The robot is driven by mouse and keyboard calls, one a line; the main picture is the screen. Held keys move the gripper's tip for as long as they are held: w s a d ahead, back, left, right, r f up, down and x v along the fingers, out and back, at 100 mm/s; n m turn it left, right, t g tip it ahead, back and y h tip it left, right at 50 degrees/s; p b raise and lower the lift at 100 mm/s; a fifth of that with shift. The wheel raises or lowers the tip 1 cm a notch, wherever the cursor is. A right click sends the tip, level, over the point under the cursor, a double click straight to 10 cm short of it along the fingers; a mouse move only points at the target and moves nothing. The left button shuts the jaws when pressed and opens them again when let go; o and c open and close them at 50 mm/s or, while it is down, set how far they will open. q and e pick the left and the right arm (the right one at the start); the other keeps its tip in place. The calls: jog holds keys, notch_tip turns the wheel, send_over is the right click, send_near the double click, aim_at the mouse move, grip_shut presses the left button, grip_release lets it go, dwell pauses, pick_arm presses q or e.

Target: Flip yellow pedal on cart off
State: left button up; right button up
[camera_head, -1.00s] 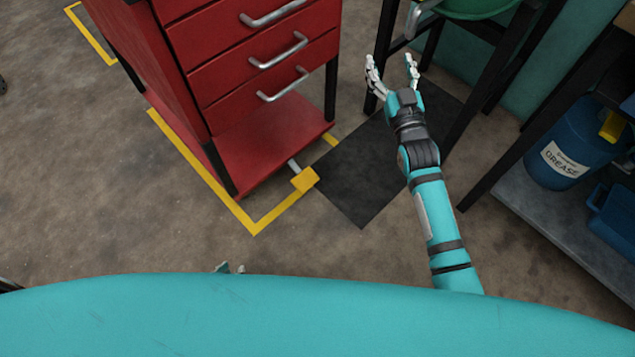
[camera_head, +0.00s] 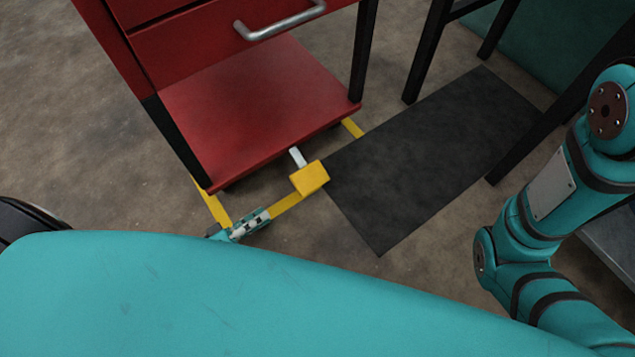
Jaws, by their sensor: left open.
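The yellow pedal (camera_head: 310,178) sticks out on a short grey lever from under the front edge of the red cart (camera_head: 250,100), low over the floor. My left gripper (camera_head: 258,220) shows just past the edge of my teal body, to the left of and nearer than the pedal, and apart from it in the picture. It is open with nothing seen in it; its rear part is hidden by my body. My right arm fills the right side, and its gripper is out of view.
Yellow tape (camera_head: 290,203) marks the floor around the cart. A dark mat (camera_head: 420,150) lies right of the pedal. Black stand legs (camera_head: 430,50) rise behind it. A grey shelf (camera_head: 610,240) is at the right edge.

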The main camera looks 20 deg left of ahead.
pick_arm(q)
jog(key=b, duration=0.6)
send_near(328, 176)
jog(key=x, duration=0.2)
jog(key=f+x, duration=0.1)
jog(key=x, duration=0.2)
jog(key=shift+w+a, duration=0.15)
jog(key=shift+a, duration=0.05)
jog(key=shift+w+d+r, duration=0.1)
jog(key=shift+w+d, duration=0.15)
jog(key=shift+w, duration=0.1)
grip_shut()
